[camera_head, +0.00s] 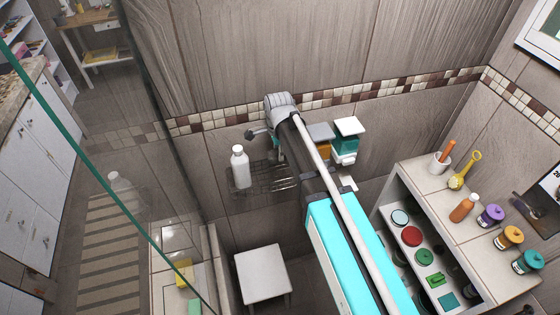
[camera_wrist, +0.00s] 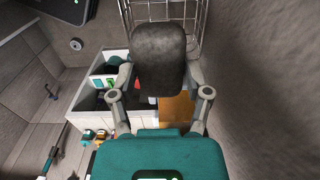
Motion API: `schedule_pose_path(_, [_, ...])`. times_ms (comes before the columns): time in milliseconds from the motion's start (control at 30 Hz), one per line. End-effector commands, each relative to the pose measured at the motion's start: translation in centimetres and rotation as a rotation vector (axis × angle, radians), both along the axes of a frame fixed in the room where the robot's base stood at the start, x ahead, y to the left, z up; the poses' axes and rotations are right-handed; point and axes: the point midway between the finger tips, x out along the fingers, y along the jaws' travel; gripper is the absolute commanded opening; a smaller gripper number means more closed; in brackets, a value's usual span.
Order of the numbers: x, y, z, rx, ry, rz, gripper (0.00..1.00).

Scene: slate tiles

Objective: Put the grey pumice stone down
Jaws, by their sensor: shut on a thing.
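The grey pumice stone (camera_wrist: 158,52) is a dark, rounded, rough block in the upper middle of the wrist view. My gripper (camera_wrist: 158,76) is shut on it, with one finger at each side. The stone hangs in front of the camera and hides part of what lies behind it. In the head view my own arm reaches toward the tiled wall, and I cannot make out the stone there.
A wire rack (camera_head: 272,181) on the wall carries a white bottle (camera_head: 240,167). A white stool (camera_head: 263,273) stands below. A white cabinet (camera_head: 481,262) at right bears several jars and bottles on top, with coloured items inside. A glass pane edge (camera_head: 94,179) crosses the left.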

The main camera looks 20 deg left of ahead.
Motion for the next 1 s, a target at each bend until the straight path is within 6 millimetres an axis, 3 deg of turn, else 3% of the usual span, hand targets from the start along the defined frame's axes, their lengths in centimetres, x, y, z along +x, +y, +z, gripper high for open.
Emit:
schedule_pose_path(433, [0.2,0.1,-0.3,0.0,0.0,0.0,0.08])
schedule_pose_path(1000, [0.7,0.5,-4.1,0.0,0.0,-0.001,0.08])
